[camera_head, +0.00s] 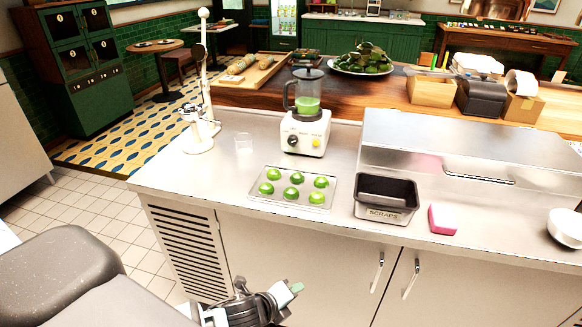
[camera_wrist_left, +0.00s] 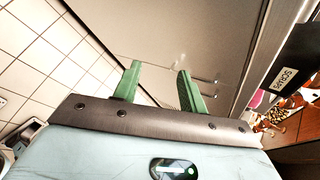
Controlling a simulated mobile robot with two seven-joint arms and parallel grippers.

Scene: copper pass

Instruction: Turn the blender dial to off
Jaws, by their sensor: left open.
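The blender (camera_head: 307,128) stands upright on the steel counter, with a cream base and a clear jug holding green liquid. Its dark round dial (camera_head: 293,140) is on the left of the base front, with a yellow button (camera_head: 316,142) to the right. The dial's exact setting is too small to read. My left gripper (camera_head: 291,291) is low in front of the counter's cabinet doors, well below and apart from the blender. In the left wrist view its two green fingers (camera_wrist_left: 158,84) are apart with nothing between them. My right gripper is not in view.
A tray (camera_head: 257,196) of halved limes lies in front of the blender, with a black scraps bin (camera_head: 386,213) and pink sponge (camera_head: 442,219) to its right. The counter's front edge lies above my gripper.

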